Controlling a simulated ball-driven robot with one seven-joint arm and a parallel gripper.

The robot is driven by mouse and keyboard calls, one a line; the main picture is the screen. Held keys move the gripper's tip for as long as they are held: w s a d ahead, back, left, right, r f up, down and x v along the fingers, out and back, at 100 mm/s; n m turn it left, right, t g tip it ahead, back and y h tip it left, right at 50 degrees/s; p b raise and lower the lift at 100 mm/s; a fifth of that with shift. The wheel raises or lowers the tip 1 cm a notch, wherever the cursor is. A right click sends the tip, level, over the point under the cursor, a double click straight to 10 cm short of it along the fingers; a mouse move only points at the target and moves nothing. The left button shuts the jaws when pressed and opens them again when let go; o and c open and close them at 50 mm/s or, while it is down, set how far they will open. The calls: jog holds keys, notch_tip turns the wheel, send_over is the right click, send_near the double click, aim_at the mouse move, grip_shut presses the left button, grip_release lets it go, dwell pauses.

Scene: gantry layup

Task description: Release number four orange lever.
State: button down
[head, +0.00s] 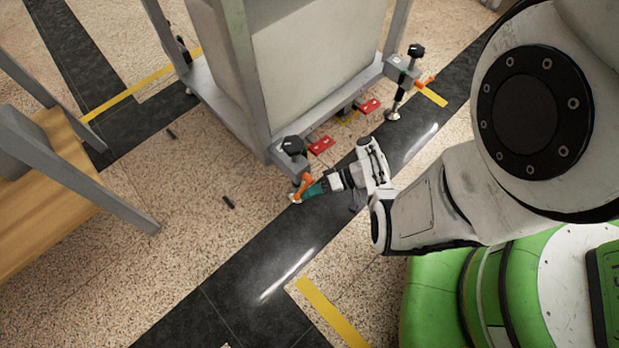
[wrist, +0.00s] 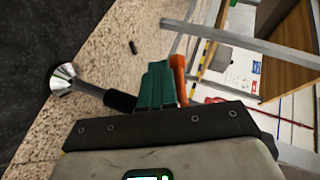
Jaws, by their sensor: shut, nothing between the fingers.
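An orange lever (head: 303,186) sits on the near-corner jack of the grey frame, low above the floor. My gripper (head: 316,189) is beside it, its teal fingers shut and empty. In the wrist view the same orange lever (wrist: 180,78) stands just right of the teal fingers (wrist: 156,84); I cannot tell whether they touch. The jack's metal foot (wrist: 63,79) and dark stem lie left of the fingers. A second orange lever (head: 426,82) is on the right-corner jack. No number is readable on either lever.
The grey frame (head: 208,85) stands behind the gripper, with red pedals (head: 321,146) low between its front corners. A wooden-topped bench (head: 50,170) is at left. Small dark pieces (head: 229,202) lie on the speckled floor. The dark floor strip in front is clear.

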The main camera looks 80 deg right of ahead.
jog(key=shift+r, duration=0.1)
dwell(0.5)
jog(key=shift+d+r+p, duration=0.15)
jog(key=shift+r+p, duration=0.6)
jog(key=shift+r, duration=0.05)
jog(key=shift+w, duration=0.1)
jog(key=shift+f, duration=0.1)
